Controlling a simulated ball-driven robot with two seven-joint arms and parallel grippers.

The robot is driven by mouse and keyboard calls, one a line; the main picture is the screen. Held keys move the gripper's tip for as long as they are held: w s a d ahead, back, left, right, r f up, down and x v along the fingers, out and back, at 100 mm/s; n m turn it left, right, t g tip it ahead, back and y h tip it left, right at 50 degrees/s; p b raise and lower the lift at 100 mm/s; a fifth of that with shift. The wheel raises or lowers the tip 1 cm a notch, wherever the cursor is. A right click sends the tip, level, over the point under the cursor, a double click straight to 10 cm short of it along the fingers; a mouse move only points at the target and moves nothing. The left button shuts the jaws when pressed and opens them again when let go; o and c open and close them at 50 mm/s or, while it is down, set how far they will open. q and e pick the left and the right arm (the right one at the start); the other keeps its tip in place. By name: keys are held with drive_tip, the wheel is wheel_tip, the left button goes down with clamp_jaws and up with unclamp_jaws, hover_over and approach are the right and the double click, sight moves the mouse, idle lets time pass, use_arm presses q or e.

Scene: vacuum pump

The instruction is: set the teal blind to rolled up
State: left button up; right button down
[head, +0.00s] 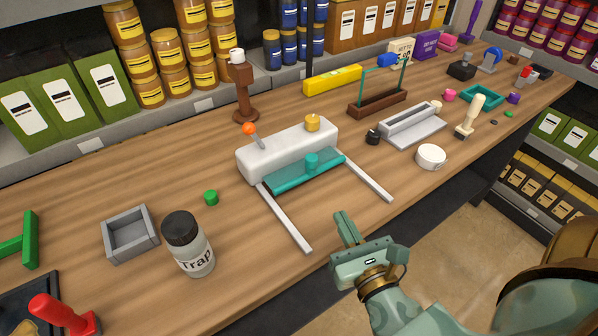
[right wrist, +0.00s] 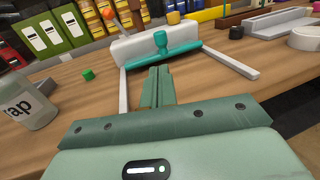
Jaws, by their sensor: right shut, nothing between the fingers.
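The teal blind (head: 290,177) is a short teal strip with an upright knob (head: 312,160), along the front of a white housing (head: 268,150). Two pale rails (head: 285,218) run forward from the housing, and the strip sits at their housing end. In the right wrist view the teal strip (right wrist: 185,54) and its knob (right wrist: 161,42) show beyond my fingers. My right gripper (head: 344,222) is shut and empty, in front of the blind near the table's front edge, apart from the knob. My left gripper is not in view.
An orange-tipped lever (head: 249,129) and a yellow knob (head: 312,122) stand on the housing. A jar (head: 188,245), a grey tray (head: 130,235) and a green block (head: 211,197) are to the left. A black knob (head: 373,137) and a white round piece (head: 431,156) are to the right.

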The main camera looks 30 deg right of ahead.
drive_tip(key=p, duration=0.3)
approach(308, 164)
drive_tip(key=w, duration=0.1)
drive_tip(key=w+d+p, duration=0.1)
drive_tip(key=w, duration=0.1)
drive_tip(key=w+d, duration=0.1)
drive_tip(key=w, duration=0.1)
drive_tip(key=shift+f+p, duration=0.15)
drive_tip(key=shift+p, duration=0.15)
drive_tip(key=shift+w+d+f, duration=0.1)
drive_tip(key=shift+w+d, duration=0.05)
drive_tip(key=shift+w, duration=0.35)
drive_tip(key=w, duration=0.4)
drive_tip(key=shift+w+a, duration=0.2)
drive_tip(key=shift+w, duration=0.05)
drive_tip(key=shift+r, duration=0.2)
drive_tip(key=shift+p, duration=0.3)
